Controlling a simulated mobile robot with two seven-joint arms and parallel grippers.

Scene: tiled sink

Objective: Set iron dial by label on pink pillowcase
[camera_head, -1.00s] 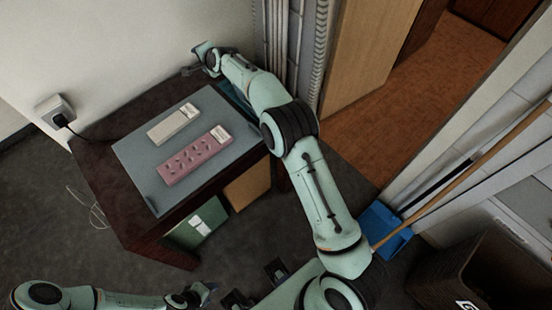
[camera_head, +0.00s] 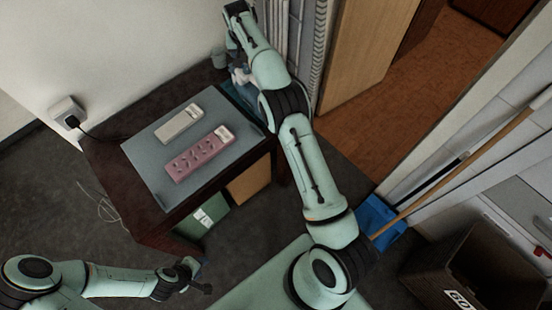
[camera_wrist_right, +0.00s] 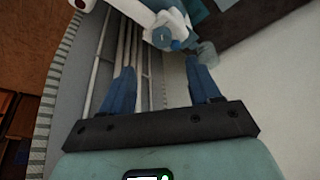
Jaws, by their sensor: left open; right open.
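The pink pillowcase (camera_head: 196,157) lies flat and oblong on the grey board, with dark marks and a small white label (camera_head: 224,134) too small to read. The white and blue iron (camera_head: 241,77) is at the table's far right corner, partly hidden by my right arm. In the right wrist view, the iron (camera_wrist_right: 168,25) shows a blue round part, likely its dial (camera_wrist_right: 176,45), beyond the fingertips. My right gripper (camera_wrist_right: 163,70) is open and empty, apart from the iron. My left gripper (camera_head: 200,277) is open and empty, low in front of the table.
A white oblong item (camera_head: 178,126) lies beside the pillowcase on the grey board (camera_head: 145,152). A grey cup (camera_head: 219,58) stands behind the iron. A plugged-in cord (camera_head: 85,133) runs from the wall socket. Pipes (camera_head: 297,30) rise close to my right arm.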

